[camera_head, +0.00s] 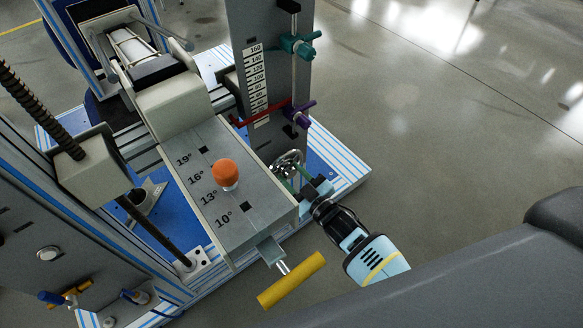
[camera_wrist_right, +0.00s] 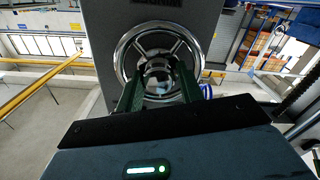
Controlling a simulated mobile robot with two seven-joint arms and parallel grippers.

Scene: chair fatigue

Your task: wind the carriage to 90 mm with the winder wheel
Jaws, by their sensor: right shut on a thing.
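The chrome winder wheel (camera_head: 290,157) sits low on the grey upright column (camera_head: 272,30). It also shows in the right wrist view (camera_wrist_right: 121,48), facing me with its spokes and a round hub. My right gripper (camera_head: 288,174) reaches the wheel from the front. Its green fingers (camera_wrist_right: 158,85) are shut at the hub; their tips partly hide the lower wheel. A white scale (camera_head: 257,80) on the column has marks up to 160. A red pointer arm (camera_head: 262,113) lies across the scale's lower part; its exact reading cannot be told. My left gripper is not in view.
A grey sliding block (camera_head: 235,215) marked in degrees, with an orange knob (camera_head: 225,172) and a yellow handle (camera_head: 291,281), stands left of my right arm. Teal (camera_head: 298,46) and purple (camera_head: 299,113) clamps stick out from the column. The floor at right is clear.

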